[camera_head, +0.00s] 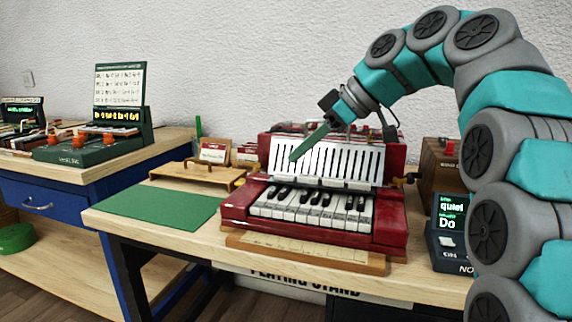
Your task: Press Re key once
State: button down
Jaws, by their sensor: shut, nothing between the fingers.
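A red toy piano (385,222) stands on the wooden table, with a row of white and black keys (310,210) at its front. Behind the keys is an upright white panel with dark slots. I cannot make out which key is Re from any marking. My gripper (295,157) is shut and empty. Its green fingers point down and to the left, in front of the left part of the slotted panel and above the keys. It appears apart from the keys. A small dark display (450,220) at the right reads "quiet" and "Do".
A green mat (160,205) lies left of the piano, with a wooden tray (195,175) behind it. A wooden box (438,165) stands at the back right. A blue bench (65,205) with green devices is at the left. A wooden strip (305,252) lies before the piano.

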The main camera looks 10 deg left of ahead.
jog(key=shift+v, duration=1.6)
